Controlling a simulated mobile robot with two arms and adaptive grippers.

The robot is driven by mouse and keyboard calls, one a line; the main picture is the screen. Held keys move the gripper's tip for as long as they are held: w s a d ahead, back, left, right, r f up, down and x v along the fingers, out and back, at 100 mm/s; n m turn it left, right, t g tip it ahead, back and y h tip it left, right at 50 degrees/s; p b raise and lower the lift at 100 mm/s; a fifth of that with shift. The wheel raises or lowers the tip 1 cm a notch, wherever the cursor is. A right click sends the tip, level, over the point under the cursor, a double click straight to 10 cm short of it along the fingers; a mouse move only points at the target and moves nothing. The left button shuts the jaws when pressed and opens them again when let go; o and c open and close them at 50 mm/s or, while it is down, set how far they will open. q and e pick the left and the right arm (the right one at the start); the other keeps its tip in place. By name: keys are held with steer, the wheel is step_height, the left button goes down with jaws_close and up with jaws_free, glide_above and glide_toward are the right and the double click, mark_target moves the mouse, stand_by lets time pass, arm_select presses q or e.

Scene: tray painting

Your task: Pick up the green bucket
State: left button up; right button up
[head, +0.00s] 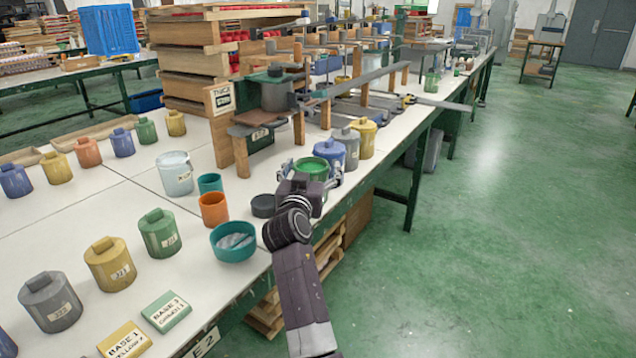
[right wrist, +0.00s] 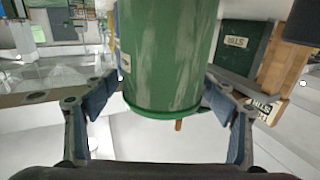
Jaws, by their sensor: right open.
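The green bucket (head: 312,165) stands near the table's right edge, in front of a row of lidded pots. In the head view my right gripper (head: 310,178) is at its near side, with one finger on each side of it. In the right wrist view the green bucket (right wrist: 168,55) fills the middle between the two open fingers (right wrist: 160,100). Both fingers look close to its sides; I cannot tell whether either touches. The gripper hides part of the bucket's near side in the head view. My left gripper is not in view.
A blue pot (head: 330,152), a grey pot (head: 348,146) and a yellow pot (head: 364,138) stand just behind the bucket. A dark round dish (head: 263,206), an orange cup (head: 213,209) and a teal bowl (head: 232,243) are to the left. The floor on the right is clear.

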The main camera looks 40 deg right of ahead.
steer(key=shift+a+r, duration=0.25)
steer(key=shift+a, duration=0.05)
steer(key=c, duration=2)
steer(key=shift+d, duration=0.1)
steer(key=shift+c, duration=0.5)
steer(key=shift+r, duration=0.15)
